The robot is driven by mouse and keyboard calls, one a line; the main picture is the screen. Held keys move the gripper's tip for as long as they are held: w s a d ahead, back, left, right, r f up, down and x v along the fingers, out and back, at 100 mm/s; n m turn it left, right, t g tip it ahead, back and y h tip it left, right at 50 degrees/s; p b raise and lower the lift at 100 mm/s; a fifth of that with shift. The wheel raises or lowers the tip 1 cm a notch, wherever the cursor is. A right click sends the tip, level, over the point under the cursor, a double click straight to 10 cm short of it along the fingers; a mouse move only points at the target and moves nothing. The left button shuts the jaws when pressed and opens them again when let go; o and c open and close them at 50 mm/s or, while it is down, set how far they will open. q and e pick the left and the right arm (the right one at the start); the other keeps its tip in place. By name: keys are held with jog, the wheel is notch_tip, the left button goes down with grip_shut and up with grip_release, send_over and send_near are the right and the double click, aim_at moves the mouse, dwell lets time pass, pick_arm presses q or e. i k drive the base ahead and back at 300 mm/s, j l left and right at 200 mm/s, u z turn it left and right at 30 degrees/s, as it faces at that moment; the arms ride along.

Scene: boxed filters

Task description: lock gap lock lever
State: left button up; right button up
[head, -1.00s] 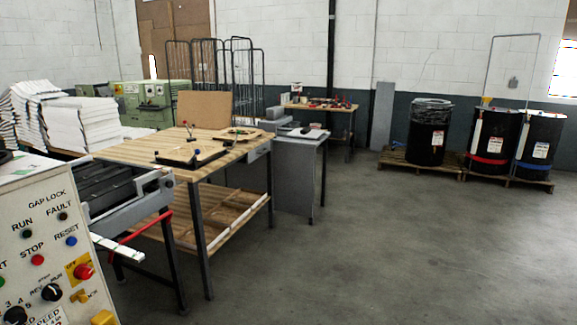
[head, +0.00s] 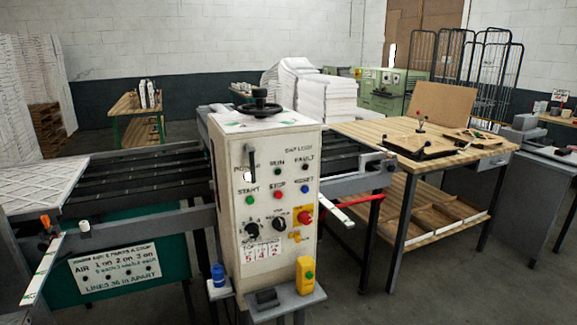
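A cream control cabinet (head: 232,215) stands upright near the middle of the head view. The words GAP LOCK (head: 299,154) are printed at the upper right of its front panel. A dark upright lever or handle (head: 249,162) is at the panel's upper left. A black handwheel (head: 260,103) sits on the cabinet top. A small yellow part (head: 294,236) is under the red emergency stop (head: 304,216). I cannot tell which part is the gap lock lever. Neither of my grippers is in view.
A grey roller frame (head: 130,190) runs left from the cabinet. A red bar (head: 360,201) and a white strip (head: 338,215) stick out at its right. A yellow button box (head: 305,274) is at its foot. A wooden workbench (head: 370,130) stands right; floor shows between.

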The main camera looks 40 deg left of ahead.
aim_at(249, 148)
jog(key=u, duration=1.6)
